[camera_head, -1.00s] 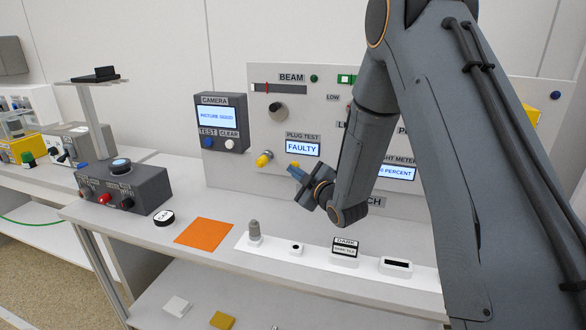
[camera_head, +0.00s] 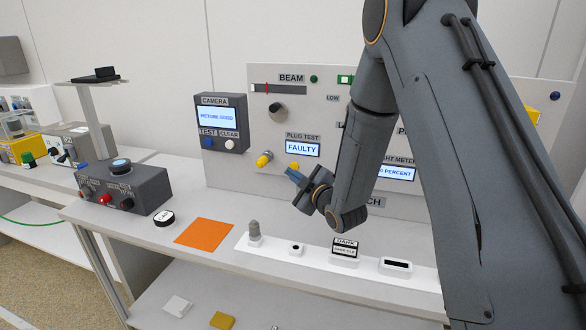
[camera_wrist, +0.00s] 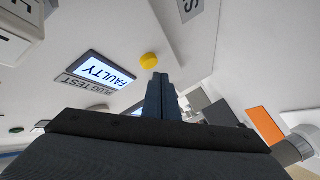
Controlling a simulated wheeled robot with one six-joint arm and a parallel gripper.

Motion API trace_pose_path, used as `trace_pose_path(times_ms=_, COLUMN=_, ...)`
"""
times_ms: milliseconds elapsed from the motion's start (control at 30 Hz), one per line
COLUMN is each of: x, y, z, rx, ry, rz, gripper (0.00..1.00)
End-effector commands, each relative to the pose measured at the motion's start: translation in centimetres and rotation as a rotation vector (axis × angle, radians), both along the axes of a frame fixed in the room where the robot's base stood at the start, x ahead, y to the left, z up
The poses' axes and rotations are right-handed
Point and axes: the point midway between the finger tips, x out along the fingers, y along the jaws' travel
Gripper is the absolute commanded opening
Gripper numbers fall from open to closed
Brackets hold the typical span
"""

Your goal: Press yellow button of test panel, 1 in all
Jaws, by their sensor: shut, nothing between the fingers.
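The yellow button (camera_head: 293,165) sits on the upright test panel (camera_head: 226,170), just below the plug test screen (camera_head: 303,149), which reads FAULTY. My gripper (camera_head: 290,173) is shut and empty, its blue fingertips just below and in front of the button. In the wrist view the round yellow button (camera_wrist: 150,60) shows just beyond the shut fingertips (camera_wrist: 158,76). A small gap seems to lie between them, and I cannot tell the exact distance. The screen (camera_wrist: 103,70) is to the left of the button there.
A yellow knob-like part (camera_head: 264,159) juts from the panel left of the button. The camera box (camera_head: 221,123) is further left. An orange mat (camera_head: 204,233) and a white strip (camera_head: 270,247) with several fixtures lie on the bench below my gripper. My arm hides part of the panel.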

Motion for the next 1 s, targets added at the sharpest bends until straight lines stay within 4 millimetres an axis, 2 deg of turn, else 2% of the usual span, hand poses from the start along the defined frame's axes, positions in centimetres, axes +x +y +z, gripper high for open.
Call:
trace_pose_path(times_ms=500, x=-4.1, y=1.7, z=0.0, rx=0.0, ry=0.001, rz=0.001, gripper=0.0)
trace_pose_path(times_ms=1000, x=-4.5, y=1.8, z=0.0, rx=0.0, ry=0.0, rz=0.0, gripper=0.0)
